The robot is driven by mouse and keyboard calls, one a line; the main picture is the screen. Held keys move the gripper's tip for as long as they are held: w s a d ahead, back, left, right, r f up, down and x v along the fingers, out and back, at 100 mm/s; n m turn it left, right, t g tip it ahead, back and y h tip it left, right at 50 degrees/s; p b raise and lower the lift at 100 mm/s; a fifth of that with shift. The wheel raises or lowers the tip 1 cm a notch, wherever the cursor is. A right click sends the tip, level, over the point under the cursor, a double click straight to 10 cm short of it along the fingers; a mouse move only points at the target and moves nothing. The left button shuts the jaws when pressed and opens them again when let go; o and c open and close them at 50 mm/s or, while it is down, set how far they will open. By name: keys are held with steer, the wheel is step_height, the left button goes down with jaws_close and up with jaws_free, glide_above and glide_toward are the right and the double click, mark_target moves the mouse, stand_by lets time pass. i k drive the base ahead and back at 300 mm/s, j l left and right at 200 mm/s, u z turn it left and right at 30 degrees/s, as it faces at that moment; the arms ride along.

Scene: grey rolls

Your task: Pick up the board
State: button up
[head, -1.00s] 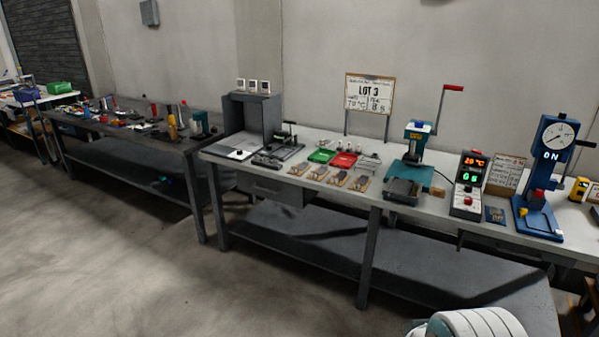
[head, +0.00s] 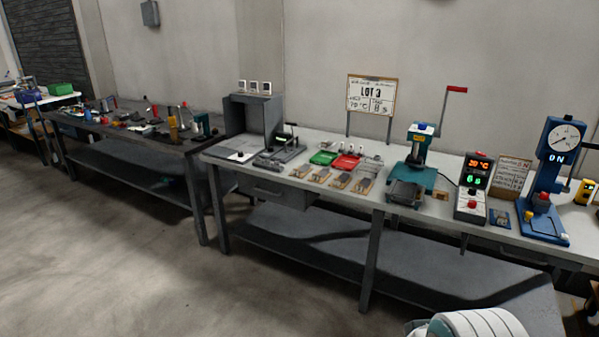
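Several small tan boards with grey parts on them lie in a row on the front of the light workbench, left of centre; one is the board (head: 341,181) near the row's middle. A small dark blue flat piece (head: 499,218) lies farther right, between the control box and the blue press. I cannot tell which one the task means. All are small in the head view and their details are blurred. My gripper is not in view.
Behind the boards are a green tray (head: 323,157) and a red tray (head: 346,162). A teal press (head: 419,150), a control box (head: 474,190) and a blue dial press (head: 550,190) stand right. The floor (head: 130,265) in front is clear.

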mark_target(301, 169)
steer(key=i+j, duration=0.2)
steer(key=i, duration=0.45)
steer(key=i+j, duration=0.2)
steer(key=i, duration=0.5)
steer(key=i+j+u, duration=0.1)
steer(key=i, duration=0.55)
steer(key=i+j, duration=0.25)
steer(key=i, duration=0.4)
steer(key=i+j, duration=0.15)
steer(key=i, duration=0.55)
